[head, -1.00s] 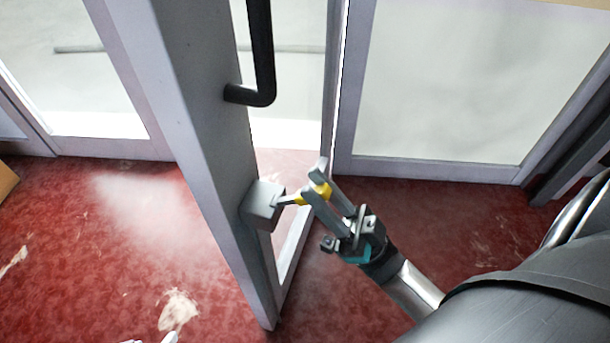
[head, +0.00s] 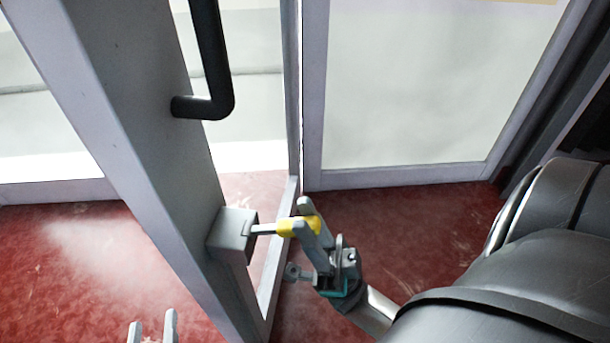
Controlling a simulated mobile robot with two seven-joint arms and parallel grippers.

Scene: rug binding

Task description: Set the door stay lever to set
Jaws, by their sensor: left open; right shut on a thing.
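The door stay is a grey box (head: 232,236) on the edge of the open door's grey frame. Its lever (head: 264,229) sticks out to the right, about level, with a yellow end (head: 288,228). My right gripper (head: 305,217) is shut on the yellow end of the lever, and its fingers hide part of it. My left gripper (head: 152,328) shows only its two fingertips at the bottom edge, apart and empty, to the left of the door. No set marking on the box can be made out.
A black pull handle (head: 213,75) is on the door (head: 130,110) above the stay. A glass panel (head: 405,90) stands behind to the right. The red carpet (head: 90,260) is open left of the door, with pale dusty patches.

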